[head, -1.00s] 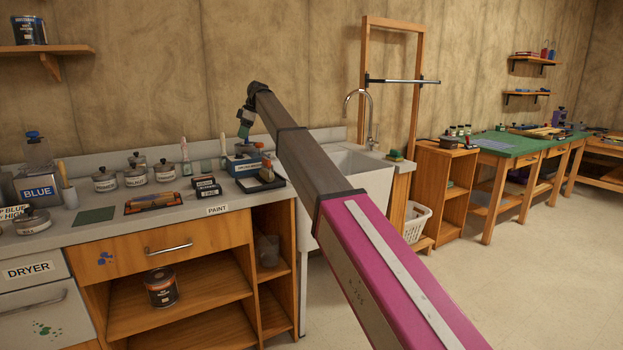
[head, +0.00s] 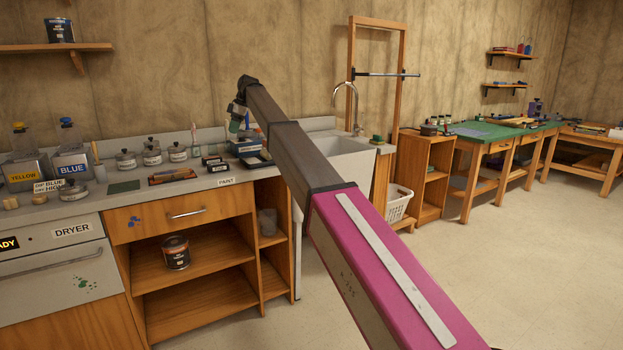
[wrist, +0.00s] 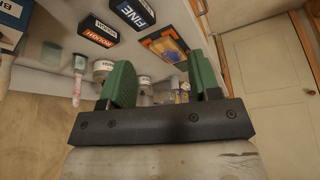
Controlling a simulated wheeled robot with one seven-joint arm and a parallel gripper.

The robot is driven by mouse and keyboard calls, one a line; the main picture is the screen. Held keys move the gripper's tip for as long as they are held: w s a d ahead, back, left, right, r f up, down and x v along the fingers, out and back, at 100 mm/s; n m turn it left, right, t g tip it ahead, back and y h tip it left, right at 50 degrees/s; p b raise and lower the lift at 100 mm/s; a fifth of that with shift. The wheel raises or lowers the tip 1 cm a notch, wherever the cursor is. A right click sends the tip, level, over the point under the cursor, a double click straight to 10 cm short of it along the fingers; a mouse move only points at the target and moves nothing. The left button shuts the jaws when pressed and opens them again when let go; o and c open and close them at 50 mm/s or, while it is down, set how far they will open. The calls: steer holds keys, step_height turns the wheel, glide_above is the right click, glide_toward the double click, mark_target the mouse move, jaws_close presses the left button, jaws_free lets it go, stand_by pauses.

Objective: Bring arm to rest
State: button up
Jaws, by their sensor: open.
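My arm reaches forward from the lower right in the head view, with a magenta section and a dark grey section. My gripper (head: 236,122) is at its far end, above the back right of the paint counter (head: 196,188) near the sink. In the wrist view my gripper (wrist: 163,88) shows two green fingers set well apart with nothing between them. The gripper is open and empty. Small cans and sanding blocks show beyond the fingers, apart from them.
A white sink (head: 340,165) and wooden frame (head: 399,60) stand right of the arm. A green-topped bench (head: 488,131) is farther right. The floor at right is clear.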

steer(key=s+d+f+m+h, duration=0.1)
steer(key=s+d+f+m, duration=0.3)
steer(key=d+f, duration=0.65)
steer(key=s+d+f+m+t, duration=0.1)
steer(key=s+d+f+m, duration=0.3)
steer(key=d+f, duration=0.65)
steer(key=s+d+f+m+h, duration=0.1)
steer(key=s+d+f+m, duration=0.1)
steer(key=s+d+f, duration=0.8)
steer(key=s+d+f+m+h, duration=0.1)
steer(key=s+d+f+m, duration=0.4)
steer(key=s+d+f, duration=0.4)
steer(key=s+d+f+m+h, duration=0.1)
steer(key=s+d+f+m, duration=0.4)
steer(key=s+d+f, duration=0.5)
steer(key=s+f, duration=0.1)
steer(key=s, duration=0.4)
steer(key=shift+s+f, duration=0.15)
steer(key=shift+s, duration=0.15)
